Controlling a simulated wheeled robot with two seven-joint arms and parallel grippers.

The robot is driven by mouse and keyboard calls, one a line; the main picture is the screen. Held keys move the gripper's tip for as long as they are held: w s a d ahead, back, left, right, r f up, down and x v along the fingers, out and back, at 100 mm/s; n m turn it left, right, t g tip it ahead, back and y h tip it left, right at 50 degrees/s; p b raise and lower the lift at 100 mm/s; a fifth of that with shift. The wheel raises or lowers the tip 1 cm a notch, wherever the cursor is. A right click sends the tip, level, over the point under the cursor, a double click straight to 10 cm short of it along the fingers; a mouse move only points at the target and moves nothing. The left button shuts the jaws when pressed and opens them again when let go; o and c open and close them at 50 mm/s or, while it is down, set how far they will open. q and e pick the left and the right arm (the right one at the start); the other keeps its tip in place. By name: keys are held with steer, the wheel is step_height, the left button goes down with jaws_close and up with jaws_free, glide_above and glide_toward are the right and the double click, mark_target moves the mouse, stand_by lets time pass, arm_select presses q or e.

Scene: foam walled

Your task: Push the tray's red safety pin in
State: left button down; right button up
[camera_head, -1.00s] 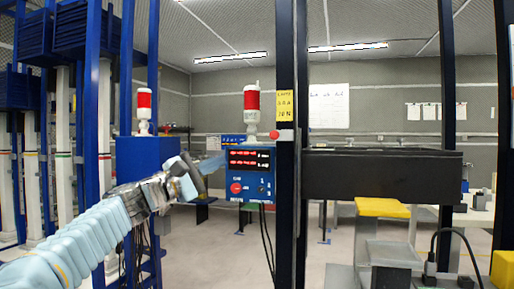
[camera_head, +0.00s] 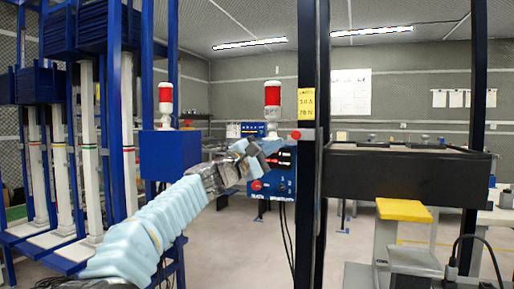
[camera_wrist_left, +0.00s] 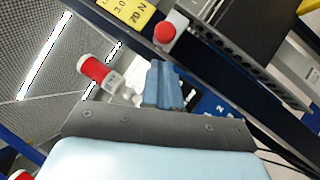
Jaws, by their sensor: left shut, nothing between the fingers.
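The red safety pin (camera_head: 295,135) is a small round red knob on a grey block at the dark post, beside the left end of the black tray (camera_head: 400,180). The pin also shows in the left wrist view (camera_wrist_left: 165,33), past the fingertips and near the top. My left gripper (camera_head: 273,148) is shut and empty, in front of the blue control box, a little left of and below the pin in the head view. In the wrist view its blue fingers (camera_wrist_left: 164,85) point toward the pin, apparently with a gap. My right gripper is not in view.
A blue control box (camera_head: 283,187) with a red and white beacon (camera_head: 272,100) stands left of the post. A yellow label (camera_head: 306,103) is on the post. A yellow-topped stand (camera_head: 403,210) is below the tray. Blue racks (camera_head: 110,60) stand at left.

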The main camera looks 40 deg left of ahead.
arm_select(q)
steer(key=shift+w+d+r, duration=0.2)
steer(key=shift+d+r, duration=0.05)
steer(key=shift+d, duration=0.2)
steer(key=shift+w+d+r, duration=0.15)
steer(key=shift+d+r, duration=0.05)
steer(key=shift+d, duration=0.25)
steer(key=d, duration=0.2)
steer(key=w+d+b, duration=0.1)
steer(key=d, duration=0.1)
